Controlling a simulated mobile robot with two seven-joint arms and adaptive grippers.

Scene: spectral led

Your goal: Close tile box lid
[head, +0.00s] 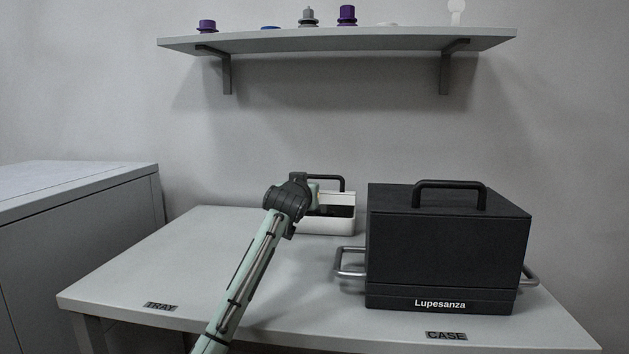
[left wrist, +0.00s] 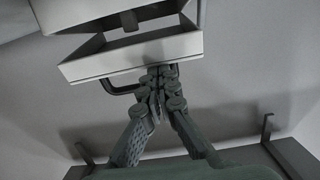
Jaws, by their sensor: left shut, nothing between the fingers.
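The white tile box (head: 330,225) stands at the back of the table, partly hidden behind my left arm. A dark gap shows between its white base and the raised white lid (head: 340,199). A dark handle (head: 326,178) tops the lid. The left wrist view shows the white lid (left wrist: 130,57) tilted, with a dark opening beside it and the curved handle (left wrist: 122,88). My left gripper (left wrist: 156,78) is shut and empty, its fingertips close to the lid edge and handle; I cannot tell if they touch. In the head view the wrist hides the fingertips. My right gripper is not in view.
A large black case (head: 445,250) with side handles stands right of the tile box. A wall shelf (head: 340,40) holding small items is above. The table's left part (head: 180,260) is clear, with TRAY and CASE labels at the front. A grey cabinet (head: 80,260) stands left.

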